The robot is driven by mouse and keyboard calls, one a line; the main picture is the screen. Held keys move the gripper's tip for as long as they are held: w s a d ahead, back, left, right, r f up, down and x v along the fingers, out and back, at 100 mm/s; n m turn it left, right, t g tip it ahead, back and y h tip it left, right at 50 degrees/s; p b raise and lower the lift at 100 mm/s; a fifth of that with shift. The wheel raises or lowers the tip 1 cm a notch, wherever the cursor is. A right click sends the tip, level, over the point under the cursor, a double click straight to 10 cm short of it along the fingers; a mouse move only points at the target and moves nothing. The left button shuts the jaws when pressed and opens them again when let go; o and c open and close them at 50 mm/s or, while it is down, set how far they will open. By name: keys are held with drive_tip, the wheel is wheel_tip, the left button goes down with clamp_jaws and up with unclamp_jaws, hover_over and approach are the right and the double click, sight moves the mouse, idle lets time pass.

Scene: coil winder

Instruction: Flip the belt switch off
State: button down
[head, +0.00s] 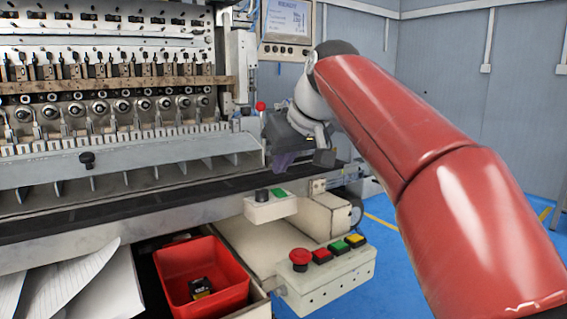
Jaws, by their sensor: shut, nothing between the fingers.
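A small white switch box (271,208) with a black knob (262,195) and a green button (279,192) sits at the front edge of the dark belt (130,205). It looks like the belt switch, but I see no readable label, and I cannot tell the knob's setting. My gripper (285,163) is above and behind this box, near the right end of the belt, apart from the box. It is shut and empty. Its fingertips are small and partly hard to make out against the machine.
A control box (325,283) with a red mushroom button (300,258) and red, yellow and green buttons stands in front. A red bin (203,272) holds a small dark item. A red-ball lever (260,107) stands left of my gripper. Blue floor is free at right.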

drive_tip(key=s+d+r, duration=0.4)
drive_tip(key=s+r, duration=0.2)
drive_tip(key=shift+s+d+b, duration=0.4)
drive_tip(key=s+d+f+m+h, duration=0.1)
drive_tip(key=s+d+f+m, duration=0.1)
drive_tip(key=s+f, duration=0.4)
drive_tip(key=s+d+f+m+h, duration=0.1)
drive_tip(key=s+d+f, duration=0.4)
drive_tip(key=f, duration=1.1)
drive_tip(key=s+d+f+m+h, duration=0.2)
drive_tip(key=s+f, duration=0.5)
drive_tip(key=f, duration=0.4)
drive_tip(key=shift+s+d+f+m+g, duration=0.15)
drive_tip(key=shift+d+f+m+g, duration=0.25)
drive_tip(key=shift+d+m, duration=0.6)
